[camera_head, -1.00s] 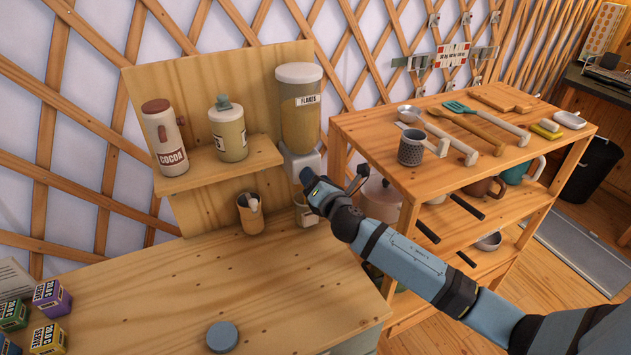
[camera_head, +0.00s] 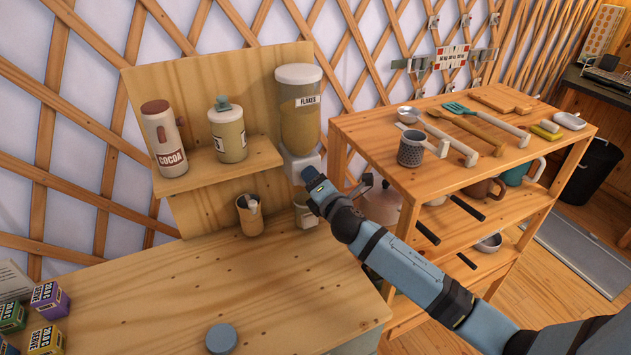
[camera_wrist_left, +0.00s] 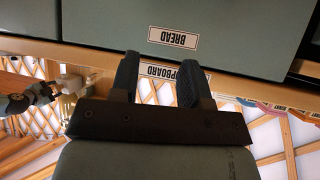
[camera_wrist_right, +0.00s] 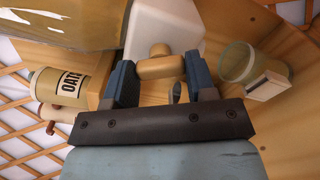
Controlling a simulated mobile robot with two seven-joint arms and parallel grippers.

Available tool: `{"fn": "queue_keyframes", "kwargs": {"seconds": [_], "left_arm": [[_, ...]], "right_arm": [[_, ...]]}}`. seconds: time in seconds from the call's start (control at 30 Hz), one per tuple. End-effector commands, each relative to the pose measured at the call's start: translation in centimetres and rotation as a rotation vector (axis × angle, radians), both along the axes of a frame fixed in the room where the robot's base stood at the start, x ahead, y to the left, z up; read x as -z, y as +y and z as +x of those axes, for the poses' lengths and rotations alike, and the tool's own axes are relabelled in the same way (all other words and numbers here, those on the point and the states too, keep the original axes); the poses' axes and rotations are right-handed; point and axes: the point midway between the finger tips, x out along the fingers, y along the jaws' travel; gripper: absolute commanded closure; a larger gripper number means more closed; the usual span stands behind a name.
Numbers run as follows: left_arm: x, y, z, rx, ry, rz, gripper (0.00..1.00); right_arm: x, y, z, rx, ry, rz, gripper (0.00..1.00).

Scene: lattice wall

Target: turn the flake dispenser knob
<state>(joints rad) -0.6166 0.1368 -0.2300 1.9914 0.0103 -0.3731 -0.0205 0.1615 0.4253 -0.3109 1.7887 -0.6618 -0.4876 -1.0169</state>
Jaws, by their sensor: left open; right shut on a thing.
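The flake dispenser (camera_head: 300,118) has a clear body of tan flakes, a white lid and a white base (camera_head: 297,165). It stands at the right end of the wooden shelf. In the right wrist view, its tan wooden knob (camera_wrist_right: 160,67) sticks out from the white base (camera_wrist_right: 165,25). My right gripper (camera_wrist_right: 161,80) is shut on the knob, one finger on each side. In the head view, the right gripper (camera_head: 308,178) reaches the base from the right and hides the knob. My left gripper (camera_wrist_left: 158,78) is open and empty, below a grey-green box labelled BREAD (camera_wrist_left: 180,38).
A small cup (camera_head: 306,211) stands below the dispenser, partly hidden by my right gripper. A cocoa container (camera_head: 165,140) and an oats container (camera_head: 228,135) share the shelf. A brown pot (camera_head: 250,216) stands on the counter. A wooden rack (camera_head: 400,185) is close to my right arm.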

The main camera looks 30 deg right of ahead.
Motion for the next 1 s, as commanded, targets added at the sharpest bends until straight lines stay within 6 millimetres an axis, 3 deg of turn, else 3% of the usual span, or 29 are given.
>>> {"fn": "queue_keyframes", "kwargs": {"seconds": [0.1,0.13,0.2,0.23,0.5,0.63,1.0], "left_arm": [[0.0,0.0,0.0,0.000,0.000,0.000,0.57],[0.0,0.0,0.0,0.000,0.000,0.000,0.57],[0.0,0.0,0.0,0.000,0.000,0.000,0.57],[0.0,0.0,0.0,0.000,0.000,0.000,0.57],[0.0,0.0,0.0,-0.001,0.000,0.001,0.57],[0.3,0.0,0.0,-0.001,0.000,0.001,0.57],[1.7,-0.3,-0.1,0.005,0.005,-0.003,0.57]], "right_arm": [[-0.1,0.0,0.0,0.000,-0.001,0.000,0.73],[-0.1,0.0,0.0,0.000,-0.001,0.000,0.42],[-0.1,0.0,0.0,0.000,-0.001,-0.001,0.26],[-0.1,0.0,0.0,0.000,-0.001,-0.001,0.23],[0.0,0.0,-0.1,0.000,0.000,-0.001,0.23],[0.2,0.1,-1.2,-0.001,0.001,-0.002,0.23],[0.3,0.5,-9.1,-0.001,0.002,0.000,0.23]]}}
